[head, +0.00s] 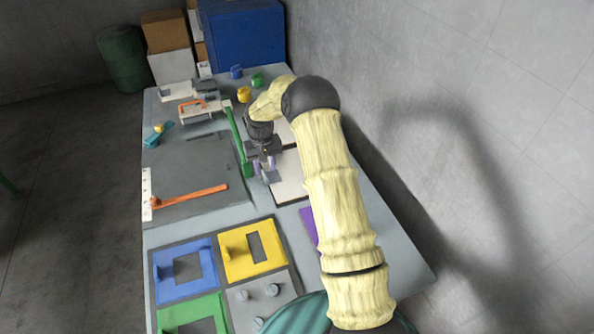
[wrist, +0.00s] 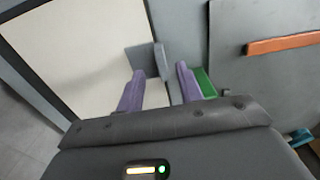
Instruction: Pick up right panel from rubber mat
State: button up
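A cream panel with a dark edge (wrist: 75,45) fills the left of the wrist view; it also shows in the head view (head: 289,185), partly behind my arm. A grey upright tab (wrist: 147,60) stands at its right edge. I cannot tell for certain whether this is the right panel. My gripper (wrist: 160,70) is open, its purple fingers apart, with the tab just beyond and between the tips. In the head view my gripper (head: 265,164) is low over the panel's left edge. I cannot tell if it touches the tab. The dark grey mat (head: 190,165) lies left of it.
An orange bar (head: 190,196) lies on the mat, and a green bar (head: 238,140) along its right edge. Blue (head: 165,292) and yellow (head: 238,271) frames lie at the table's near end. A wall (head: 480,150) runs along the right.

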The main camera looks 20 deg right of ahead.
aim_at(265, 174)
jog(key=shift+w+a+f+p, duration=0.15)
jog(key=shift+f+p, duration=0.35)
jog(key=shift+f, duration=1.5)
jog(key=shift+s, duration=0.2)
jog(key=shift+w, duration=0.1)
grip_shut()
